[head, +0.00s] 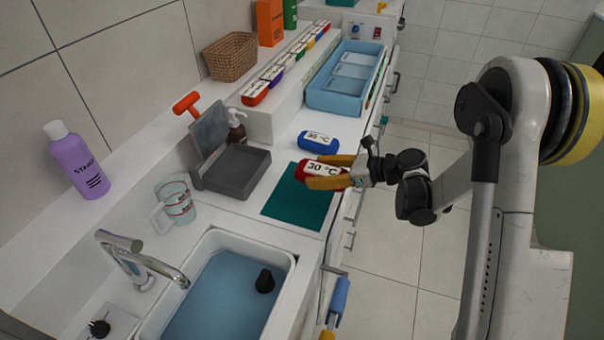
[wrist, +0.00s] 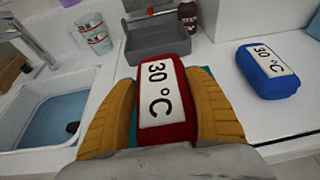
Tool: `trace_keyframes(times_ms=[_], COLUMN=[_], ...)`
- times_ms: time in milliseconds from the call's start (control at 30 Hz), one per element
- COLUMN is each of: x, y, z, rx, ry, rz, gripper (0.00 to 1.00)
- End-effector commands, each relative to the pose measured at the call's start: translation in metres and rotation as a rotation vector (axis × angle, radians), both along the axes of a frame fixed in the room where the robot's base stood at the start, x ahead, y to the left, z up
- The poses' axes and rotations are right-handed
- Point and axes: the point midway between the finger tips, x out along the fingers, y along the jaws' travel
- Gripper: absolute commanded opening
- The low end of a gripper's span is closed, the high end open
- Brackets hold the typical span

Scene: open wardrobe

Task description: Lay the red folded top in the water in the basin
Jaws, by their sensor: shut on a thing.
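The red folded top (head: 306,167) has a white label reading 30 °C. My gripper (head: 325,172) is shut on it, one yellow finger on each side, above the green mat (head: 283,206). The red top also fills the middle of the wrist view (wrist: 177,72), between the two fingers (wrist: 160,115). Whether its underside touches the mat is hidden. The white basin (head: 285,262) is at the bottom of the head view, nearer than the mat, and holds blue water (head: 215,300). In the wrist view the basin's water (wrist: 50,125) is at the left.
A blue folded piece (head: 318,141) labelled 30 °C lies beyond the mat. A grey tray (head: 238,171) and a measuring jug (head: 175,203) stand left of it. The tap (head: 145,260) reaches over the basin, and a black object (head: 265,281) is in the water.

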Motion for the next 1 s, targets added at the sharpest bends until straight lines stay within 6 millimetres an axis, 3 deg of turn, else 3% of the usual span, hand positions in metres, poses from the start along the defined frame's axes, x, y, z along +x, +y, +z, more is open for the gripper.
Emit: trace_keyframes(times_ms=[100,233,567,767,1000], x=[-0.006,-0.012,-0.016,-0.018,-0.040], y=[-0.027,-0.047,-0.064,-0.082,-0.122], z=[0.020,0.031,0.043,0.073,0.113], rx=[0.001,0.001,0.001,0.001,0.000], ry=[-0.001,0.000,-0.001,-0.003,-0.003], rz=[-0.004,-0.002,-0.041,-0.317,-0.692], gripper=[0.31,0.31,0.31,0.31,0.31])
